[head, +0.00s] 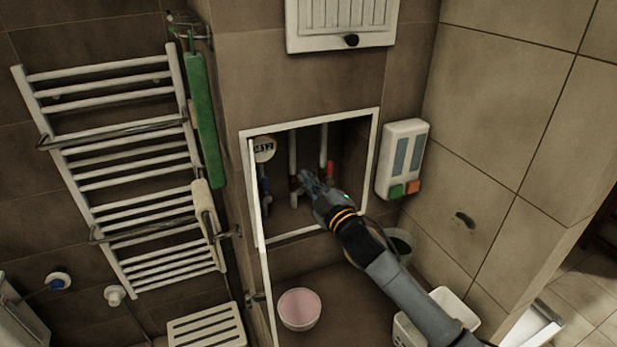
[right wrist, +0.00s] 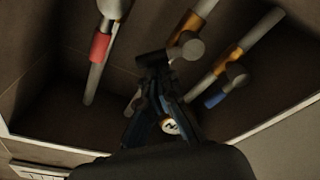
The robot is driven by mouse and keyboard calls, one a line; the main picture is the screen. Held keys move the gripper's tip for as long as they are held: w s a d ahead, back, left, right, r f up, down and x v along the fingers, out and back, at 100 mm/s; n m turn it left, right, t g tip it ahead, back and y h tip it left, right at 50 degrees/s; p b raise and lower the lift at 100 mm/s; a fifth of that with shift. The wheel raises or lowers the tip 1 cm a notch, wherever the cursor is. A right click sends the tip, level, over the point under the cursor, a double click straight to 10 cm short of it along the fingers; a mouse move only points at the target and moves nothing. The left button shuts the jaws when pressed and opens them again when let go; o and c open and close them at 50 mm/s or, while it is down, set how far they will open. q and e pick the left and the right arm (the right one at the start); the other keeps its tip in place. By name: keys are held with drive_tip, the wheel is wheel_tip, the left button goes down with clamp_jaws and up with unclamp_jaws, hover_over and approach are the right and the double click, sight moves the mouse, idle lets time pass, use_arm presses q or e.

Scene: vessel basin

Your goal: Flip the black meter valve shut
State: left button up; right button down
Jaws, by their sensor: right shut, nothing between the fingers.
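The black meter valve (right wrist: 152,59) shows in the right wrist view as a dark handle on a pipe with brass-coloured fittings. My right gripper (right wrist: 158,82) is shut and empty, its fingertips just below the handle in that view. I cannot tell whether they touch. In the head view my right gripper (head: 308,180) reaches inside the white-framed wall niche (head: 377,130), in front of the pipes. It hides the black valve there. My left gripper is not in view.
A red valve handle (right wrist: 101,46) and a blue one (right wrist: 214,99) sit on neighbouring pipes. A round white meter (head: 264,149) is at the niche's left. A pink-filled bowl (head: 299,309) stands below.

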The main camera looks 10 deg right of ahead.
drive_tip(key=shift+w+a+f, duration=0.1)
drive_tip(key=shift+m, duration=0.5)
drive_tip(key=shift+d+f+m+b, duration=0.15)
drive_tip(key=shift+d+m+b, duration=0.2)
drive_tip(key=shift+m, duration=0.15)
drive_tip(key=shift+w+d+f+m+t+h+b, duration=0.15)
drive_tip(key=shift+d+f+m+h, duration=0.2)
drive_tip(key=shift+m, duration=1.2)
drive_tip(key=shift+d+f+m+t+h+b, duration=0.15)
drive_tip(key=shift+d+f+m+t+h, duration=0.15)
drive_tip(key=shift+m, duration=1.2)
drive_tip(key=shift+w+d+f+m+t+h+b, duration=0.15)
drive_tip(key=shift+d+f+m+h, duration=0.2)
drive_tip(key=shift+m, duration=1.2)
drive_tip(key=shift+s+f, duration=0.1)
